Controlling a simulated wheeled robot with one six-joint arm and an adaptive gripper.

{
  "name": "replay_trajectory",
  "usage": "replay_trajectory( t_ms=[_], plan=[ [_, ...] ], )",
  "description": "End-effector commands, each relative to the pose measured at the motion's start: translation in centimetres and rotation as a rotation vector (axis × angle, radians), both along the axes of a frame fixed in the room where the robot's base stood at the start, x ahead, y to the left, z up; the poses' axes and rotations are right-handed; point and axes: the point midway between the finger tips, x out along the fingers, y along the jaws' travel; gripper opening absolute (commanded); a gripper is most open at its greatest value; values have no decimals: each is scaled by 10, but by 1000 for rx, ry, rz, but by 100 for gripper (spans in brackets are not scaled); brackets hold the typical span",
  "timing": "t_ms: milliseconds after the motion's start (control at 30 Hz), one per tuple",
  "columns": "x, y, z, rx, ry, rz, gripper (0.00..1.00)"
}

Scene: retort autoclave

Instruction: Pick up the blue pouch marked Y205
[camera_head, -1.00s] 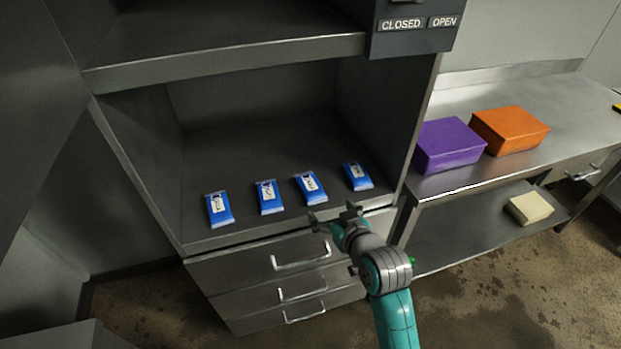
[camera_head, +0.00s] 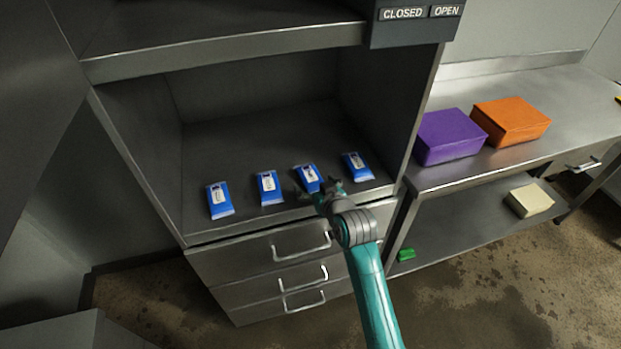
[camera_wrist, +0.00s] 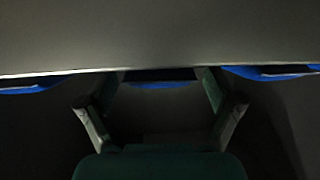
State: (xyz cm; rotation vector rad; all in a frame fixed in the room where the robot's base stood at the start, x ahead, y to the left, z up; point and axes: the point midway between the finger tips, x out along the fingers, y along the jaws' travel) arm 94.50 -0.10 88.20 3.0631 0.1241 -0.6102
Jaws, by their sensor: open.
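Several blue pouches with white labels lie in a row on the dark cabinet shelf (camera_head: 250,145) in the head view: the leftmost (camera_head: 220,212), the second (camera_head: 268,199), the third (camera_head: 307,169) and the rightmost (camera_head: 357,176). The label print is too small to read, so I cannot tell which is Y205. My gripper (camera_head: 320,189) is open and empty at the shelf's front edge, just in front of the third pouch and partly covering it. In the dark wrist view a blue pouch edge (camera_wrist: 160,85) shows between my fingers (camera_wrist: 160,105), with other blue edges at both sides.
Cabinet side walls and an upper shelf (camera_head: 225,48) enclose the pouches. Drawers with handles (camera_head: 300,245) lie below. On the steel bench at right are a purple box (camera_head: 448,138) and an orange box (camera_head: 512,120). A cream block (camera_head: 529,200) sits on its lower shelf.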

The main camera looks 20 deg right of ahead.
Motion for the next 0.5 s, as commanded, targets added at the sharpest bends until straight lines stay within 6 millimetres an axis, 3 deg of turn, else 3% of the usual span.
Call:
replay_trajectory(
  t_ms=[233,500],
  plan=[
    [1,0,-1,0,0,0,92],
    [1,0,-1,0,0,0,25]
  ],
)
